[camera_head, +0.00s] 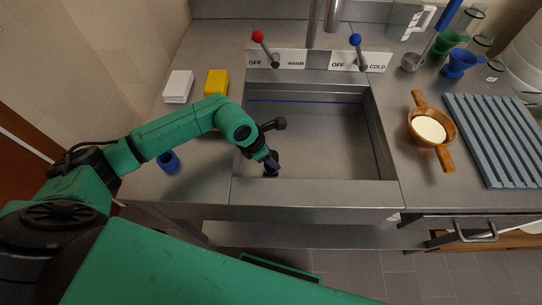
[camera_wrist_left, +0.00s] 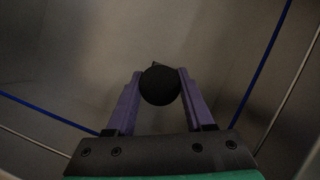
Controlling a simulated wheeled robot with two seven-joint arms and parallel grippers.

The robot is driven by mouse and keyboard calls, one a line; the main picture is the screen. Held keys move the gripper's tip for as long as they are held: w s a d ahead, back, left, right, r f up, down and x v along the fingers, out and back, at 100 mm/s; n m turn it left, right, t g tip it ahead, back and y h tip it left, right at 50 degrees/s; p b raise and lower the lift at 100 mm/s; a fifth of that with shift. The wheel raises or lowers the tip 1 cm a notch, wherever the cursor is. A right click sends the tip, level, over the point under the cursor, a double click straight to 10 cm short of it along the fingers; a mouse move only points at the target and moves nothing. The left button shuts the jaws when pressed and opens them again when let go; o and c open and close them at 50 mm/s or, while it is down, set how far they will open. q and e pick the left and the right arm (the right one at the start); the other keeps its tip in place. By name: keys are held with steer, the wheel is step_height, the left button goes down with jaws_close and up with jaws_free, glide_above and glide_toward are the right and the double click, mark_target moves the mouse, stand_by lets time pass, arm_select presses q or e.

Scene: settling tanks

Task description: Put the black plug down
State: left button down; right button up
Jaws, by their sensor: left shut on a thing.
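The black plug (camera_wrist_left: 160,86) shows as a dark round thing between the purple fingers of my left gripper (camera_wrist_left: 158,92) in the left wrist view. The fingers are shut on it. In the head view my left gripper (camera_head: 272,166) reaches down into the left front part of the steel sink (camera_head: 325,140). The plug is hard to make out there, dark against the gripper. I cannot tell whether the plug touches the sink floor. My right gripper does not show in either view.
A red-knobbed lever (camera_head: 258,37) and a blue-knobbed lever (camera_head: 355,40) stand behind the sink. A yellow block (camera_head: 217,82), a white block (camera_head: 177,86) and a blue cup (camera_head: 168,161) are left. A wooden-handled pan (camera_head: 431,128) and ribbed rack (camera_head: 495,138) are right. The sink's right side looks clear.

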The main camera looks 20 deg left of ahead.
arm_select(q)
steer(key=shift+f, duration=0.3)
steer(key=shift+c, duration=1.4)
jaws_free()
steer(key=shift+r+p, duration=0.65)
steer(key=shift+r, duration=0.15)
steer(key=shift+a+r+b, duration=0.2)
steer(key=shift+r+b, duration=0.1)
steer(key=shift+b, duration=0.05)
steer(key=b+v, duration=0.2)
steer(key=v, duration=0.9)
